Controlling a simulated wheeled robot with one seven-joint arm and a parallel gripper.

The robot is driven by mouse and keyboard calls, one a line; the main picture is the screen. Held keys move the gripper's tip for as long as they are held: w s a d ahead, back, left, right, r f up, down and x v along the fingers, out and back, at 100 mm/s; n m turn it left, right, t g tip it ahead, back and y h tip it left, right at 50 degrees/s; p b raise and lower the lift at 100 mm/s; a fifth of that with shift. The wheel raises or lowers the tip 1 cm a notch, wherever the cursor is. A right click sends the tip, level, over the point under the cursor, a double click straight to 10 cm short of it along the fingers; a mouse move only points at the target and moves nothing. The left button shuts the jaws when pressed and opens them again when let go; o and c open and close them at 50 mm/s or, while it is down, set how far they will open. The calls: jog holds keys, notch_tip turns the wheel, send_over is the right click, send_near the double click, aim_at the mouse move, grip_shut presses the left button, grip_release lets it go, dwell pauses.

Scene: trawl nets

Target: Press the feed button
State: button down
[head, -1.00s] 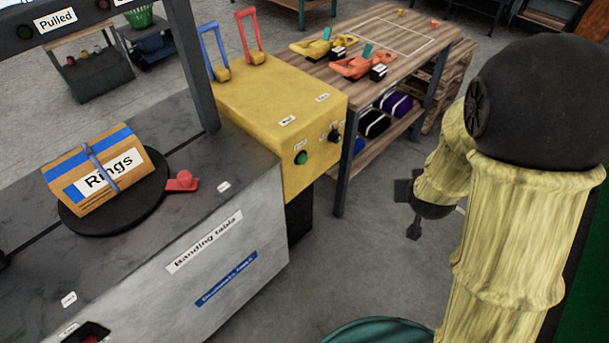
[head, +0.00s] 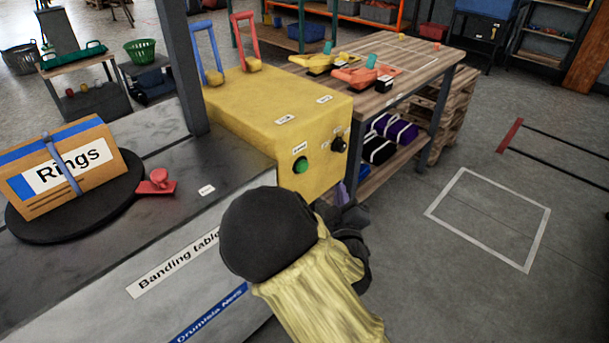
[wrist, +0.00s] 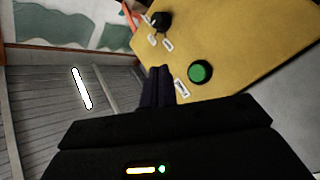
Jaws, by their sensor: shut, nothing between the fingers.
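The green button (head: 300,165) is on the front face of the yellow machine box (head: 262,110), with a small label above it whose text is too small to read surely. In the wrist view the green button (wrist: 200,71) lies right of my fingertips, with a gap in the picture. My gripper (wrist: 158,70) is shut and empty, its two dark fingers together. In the head view my gripper (head: 345,212) is low and right of the button, partly hidden by my arm.
A black knob (head: 338,145) is right of the button. The banding table (head: 165,130) carries a turntable with a "Rings" package (head: 65,165) and a red part (head: 156,183). A wooden workbench (head: 415,65) stands behind the box. Floor at right is open.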

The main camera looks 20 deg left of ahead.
jog(key=shift+a, duration=0.1)
jog(key=w+a, duration=0.3)
jog(key=a, duration=0.5)
jog(key=shift+w+p, duration=0.2)
jog(key=shift+p, duration=0.25)
dwell(1.8)
jog(key=shift+w+a, duration=0.15)
jog(key=shift+a, duration=0.2)
jog(key=shift+w+a, duration=0.2)
jog(key=shift+a, duration=0.3)
dwell(0.9)
jog(key=shift+d, duration=0.1)
jog(key=shift+s+d, duration=0.4)
jog(key=shift+d, duration=0.4)
jog(key=shift+s+d, duration=0.3)
jog(key=shift+d, duration=0.45)
jog(key=shift+s+d, duration=0.35)
jog(key=shift+d, duration=0.45)
jog(key=shift+s+d, duration=0.3)
jog(key=shift+d, duration=0.45)
